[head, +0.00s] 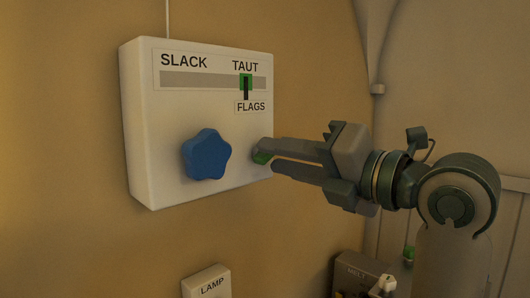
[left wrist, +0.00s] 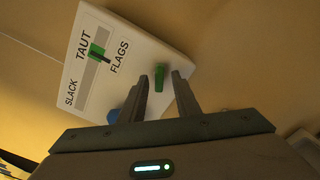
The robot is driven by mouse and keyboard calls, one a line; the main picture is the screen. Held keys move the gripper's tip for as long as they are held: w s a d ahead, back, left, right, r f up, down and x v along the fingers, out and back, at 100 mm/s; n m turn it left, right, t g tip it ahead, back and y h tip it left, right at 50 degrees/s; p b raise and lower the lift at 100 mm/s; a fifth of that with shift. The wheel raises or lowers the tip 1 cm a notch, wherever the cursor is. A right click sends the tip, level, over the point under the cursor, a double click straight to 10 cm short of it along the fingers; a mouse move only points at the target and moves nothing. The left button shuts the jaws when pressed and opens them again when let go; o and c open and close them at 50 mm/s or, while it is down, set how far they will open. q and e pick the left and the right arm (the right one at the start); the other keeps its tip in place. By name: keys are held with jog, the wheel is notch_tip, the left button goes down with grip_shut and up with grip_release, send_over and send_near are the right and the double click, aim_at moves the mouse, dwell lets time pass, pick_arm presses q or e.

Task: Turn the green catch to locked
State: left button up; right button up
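The green catch (head: 262,157) sits on the lower right of the white box (head: 140,130), partly hidden by my left gripper (head: 266,153) in the head view. In the left wrist view the catch (left wrist: 161,78) is a short green bar between the tips of my left gripper (left wrist: 160,78). The fingers are apart, with a gap on each side of the catch. I see no locked mark near the catch. My right gripper is not in view.
A blue star-shaped knob (head: 207,155) is left of the catch. Above is a SLACK–TAUT scale (head: 200,80) with a green-and-black pointer (head: 246,86) at TAUT, over FLAGS. Below are a LAMP box (head: 207,283) and a dark MELT box (head: 355,273).

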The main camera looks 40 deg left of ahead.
pick_arm(q)
jog(key=shift+a, duration=0.5)
grip_shut()
jog(key=shift+d+m+p, duration=0.1)
jog(key=shift+m+p, duration=0.8)
jog(key=shift+m, duration=0.3)
grip_release()
jog(key=shift+d, duration=0.1)
